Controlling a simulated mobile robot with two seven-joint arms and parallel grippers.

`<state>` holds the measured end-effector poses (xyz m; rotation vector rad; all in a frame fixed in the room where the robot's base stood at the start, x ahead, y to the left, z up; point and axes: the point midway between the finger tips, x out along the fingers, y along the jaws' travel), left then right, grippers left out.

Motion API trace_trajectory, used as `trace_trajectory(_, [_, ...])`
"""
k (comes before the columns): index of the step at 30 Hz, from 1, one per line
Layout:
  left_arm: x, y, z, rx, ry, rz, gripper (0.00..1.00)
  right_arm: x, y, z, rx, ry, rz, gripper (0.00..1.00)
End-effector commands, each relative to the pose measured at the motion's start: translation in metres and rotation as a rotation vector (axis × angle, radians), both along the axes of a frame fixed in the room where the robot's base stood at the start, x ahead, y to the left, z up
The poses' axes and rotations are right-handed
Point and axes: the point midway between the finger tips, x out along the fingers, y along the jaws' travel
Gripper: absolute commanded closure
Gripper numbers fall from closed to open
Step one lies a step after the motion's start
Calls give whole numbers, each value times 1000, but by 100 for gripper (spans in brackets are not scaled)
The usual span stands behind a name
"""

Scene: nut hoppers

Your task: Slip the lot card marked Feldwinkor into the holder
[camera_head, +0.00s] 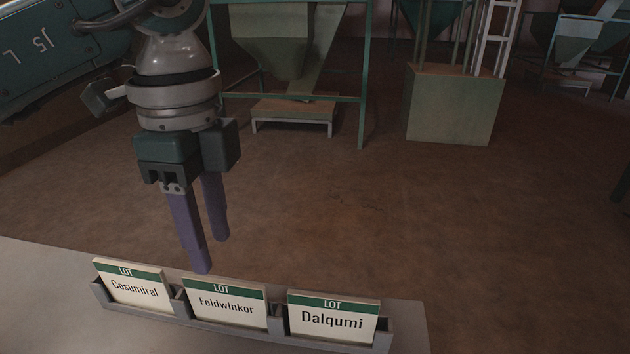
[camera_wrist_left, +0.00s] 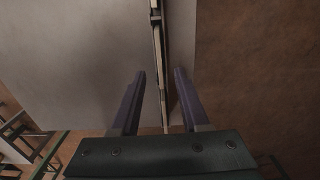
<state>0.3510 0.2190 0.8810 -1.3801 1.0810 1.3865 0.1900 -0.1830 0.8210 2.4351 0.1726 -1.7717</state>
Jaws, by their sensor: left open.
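The Feldwinkor lot card (camera_head: 226,305), white with a green LOT band, stands upright in the middle compartment of a grey rack (camera_head: 182,308). The Cosumiral card (camera_head: 135,289) stands to its left and the Dalqumi card (camera_head: 332,321) to its right. My left gripper (camera_head: 211,256) points down with purple fingers apart and empty, just above and behind the Feldwinkor card. In the left wrist view the open fingers (camera_wrist_left: 158,75) lie on either side of the line of a thin edge-on row of cards (camera_wrist_left: 157,35). I cannot make out a separate holder. My right gripper is not in view.
The rack stands near the edge of a pale grey table (camera_head: 40,300). Beyond the edge is open brown floor (camera_head: 330,210). A hopper (camera_head: 285,40) in a green frame and a greenish block (camera_head: 455,105) stand farther back.

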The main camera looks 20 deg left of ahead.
Motion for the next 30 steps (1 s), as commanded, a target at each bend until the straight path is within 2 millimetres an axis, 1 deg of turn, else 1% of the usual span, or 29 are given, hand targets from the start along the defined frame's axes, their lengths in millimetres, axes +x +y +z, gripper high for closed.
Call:
trace_trajectory(1, [-1,-1,-13,-2,5,0,55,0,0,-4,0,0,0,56])
trace_trajectory(6, [-1,-1,-45,-3,4,-2,55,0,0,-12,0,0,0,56])
trace_trajectory(9, [-1,-1,-60,-4,3,-4,55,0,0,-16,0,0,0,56])
trace_trajectory(12, [-1,-1,-70,-4,2,-3,55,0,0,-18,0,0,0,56])
trace_trajectory(16, [0,-1,-76,-5,1,-4,55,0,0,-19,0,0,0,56])
trace_trajectory(24, [0,-2,-77,-5,0,-5,55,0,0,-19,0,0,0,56])
trace_trajectory(30, [0,-1,-77,-5,0,-5,78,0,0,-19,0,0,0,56])
